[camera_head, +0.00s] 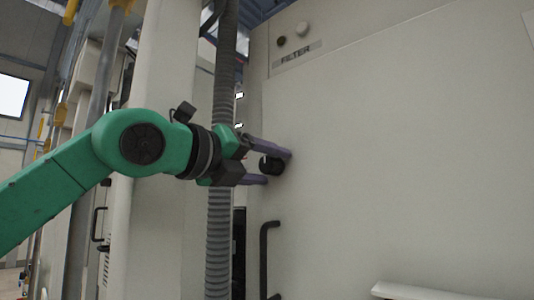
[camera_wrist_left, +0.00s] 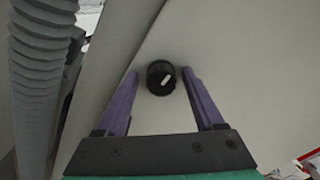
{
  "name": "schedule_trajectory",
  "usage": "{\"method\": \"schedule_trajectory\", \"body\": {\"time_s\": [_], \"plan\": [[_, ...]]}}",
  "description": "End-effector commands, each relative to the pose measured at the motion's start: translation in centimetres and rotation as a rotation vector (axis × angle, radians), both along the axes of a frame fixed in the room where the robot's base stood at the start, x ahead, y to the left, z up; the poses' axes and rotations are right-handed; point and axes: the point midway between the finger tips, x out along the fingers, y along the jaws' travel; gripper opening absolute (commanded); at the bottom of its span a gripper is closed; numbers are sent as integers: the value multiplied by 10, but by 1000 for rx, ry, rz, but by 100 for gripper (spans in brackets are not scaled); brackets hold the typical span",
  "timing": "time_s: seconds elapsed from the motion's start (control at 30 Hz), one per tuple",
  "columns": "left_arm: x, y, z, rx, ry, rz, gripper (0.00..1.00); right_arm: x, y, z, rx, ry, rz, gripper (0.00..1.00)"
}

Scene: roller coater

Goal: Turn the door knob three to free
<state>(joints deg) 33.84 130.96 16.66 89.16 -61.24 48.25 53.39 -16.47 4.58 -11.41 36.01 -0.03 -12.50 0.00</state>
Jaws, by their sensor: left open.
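The door knob (camera_head: 272,165) is a round black knob on the pale cabinet door, near its left edge. In the left wrist view the fingertips (camera_wrist_left: 160,73) stand on either side of the knob, with a gap to each side. My right gripper is not in view.
A black door handle (camera_head: 266,260) is below the knob. A grey corrugated hose (camera_head: 219,240) runs vertically just left of the door, behind my left wrist. A FILTER label (camera_head: 296,56) with two small round fittings is above. A pale ledge (camera_head: 425,292) juts out at lower right.

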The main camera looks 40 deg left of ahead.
Motion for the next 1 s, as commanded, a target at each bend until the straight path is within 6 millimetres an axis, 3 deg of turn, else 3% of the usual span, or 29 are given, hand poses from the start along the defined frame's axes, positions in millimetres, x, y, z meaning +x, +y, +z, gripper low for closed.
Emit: {"method": "schedule_trajectory", "body": {"time_s": [0.23,0.27,0.43,1.0], "plan": [[2,0,-1,-1,-1,1,72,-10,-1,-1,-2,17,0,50],[2,0,-1,-1,-1,1,64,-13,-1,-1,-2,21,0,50],[2,0,-1,-1,-1,1,0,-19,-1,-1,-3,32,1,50],[2,1,-1,121,2,1,0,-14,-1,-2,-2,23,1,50]]}}
